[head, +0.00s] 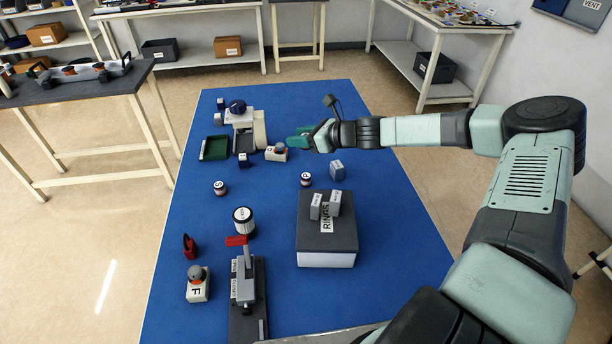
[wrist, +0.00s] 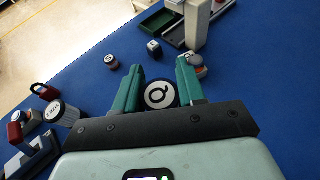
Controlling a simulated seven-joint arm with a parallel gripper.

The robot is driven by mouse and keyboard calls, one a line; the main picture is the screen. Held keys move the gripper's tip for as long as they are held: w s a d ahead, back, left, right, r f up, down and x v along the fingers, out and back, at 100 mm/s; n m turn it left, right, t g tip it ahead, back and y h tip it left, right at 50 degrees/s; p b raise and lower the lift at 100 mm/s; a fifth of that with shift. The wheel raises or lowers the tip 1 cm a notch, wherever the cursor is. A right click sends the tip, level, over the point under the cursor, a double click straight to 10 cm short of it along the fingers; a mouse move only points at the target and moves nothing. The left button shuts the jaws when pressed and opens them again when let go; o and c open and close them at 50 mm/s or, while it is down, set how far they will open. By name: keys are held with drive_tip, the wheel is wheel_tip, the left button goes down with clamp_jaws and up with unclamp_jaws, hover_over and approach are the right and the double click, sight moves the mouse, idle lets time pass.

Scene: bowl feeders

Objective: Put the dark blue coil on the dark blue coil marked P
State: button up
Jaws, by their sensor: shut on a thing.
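In the head view the fingers hide that coil. A small coil that seems marked P (head: 306,179) stands upright on the table, nearer than my gripper and apart from it. Its colour is hard to tell at this size. I cannot make it out in the wrist view.
Another small lettered coil (head: 219,187) stands to the left. A grey block labelled RINGS (head: 327,247) carries two small grey blocks. A larger striped coil (head: 243,222), a red padlock (head: 189,246) and a grey clamp (head: 244,280) are near the front. A white machine (head: 260,130) and green tray (head: 215,148) stand behind.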

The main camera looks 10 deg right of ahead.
wheel_tip(320, 180, down, 11)
idle(0.5)
drive_tip(key=shift+f, duration=0.15)
drive_tip(key=o, duration=1.1)
drive_tip(key=shift+c, duration=0.2)
drive_tip(key=v, duration=1.2)
drive_tip(key=shift+s, duration=0.1)
